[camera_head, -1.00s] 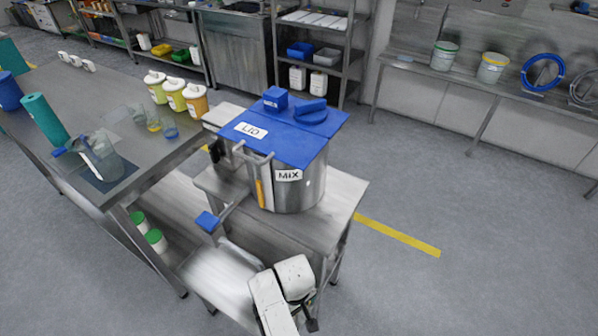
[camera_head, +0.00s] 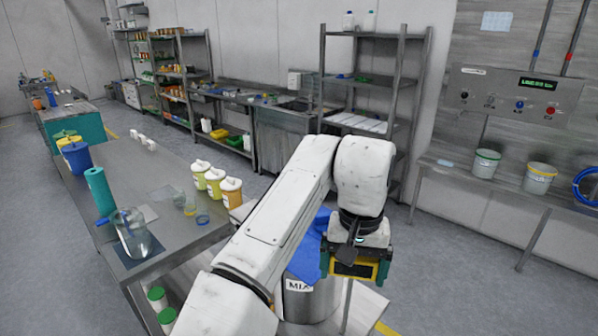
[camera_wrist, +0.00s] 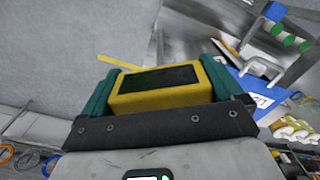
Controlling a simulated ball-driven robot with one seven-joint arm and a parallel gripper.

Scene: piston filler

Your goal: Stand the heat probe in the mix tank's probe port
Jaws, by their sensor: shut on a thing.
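My gripper (camera_head: 355,262) is raised at the right of the mix tank in the head view, its green fingers shut on a yellow block with a dark face. In the wrist view the heat probe (camera_wrist: 160,88) sits between both fingers of my gripper (camera_wrist: 158,95). The steel mix tank (camera_head: 305,303), labelled MIX, stands behind my arm, mostly hidden. Part of its blue lid (camera_head: 306,258) shows, and the lid also appears in the wrist view (camera_wrist: 245,84). The probe port is hidden.
A steel table (camera_head: 150,195) at left holds a clear jug (camera_head: 133,235), a teal roll (camera_head: 99,190) and yellow-toned bottles (camera_head: 214,183). A wall bench at right carries white buckets (camera_head: 539,178) and a blue hose (camera_head: 588,187). The floor (camera_head: 460,270) at right is open.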

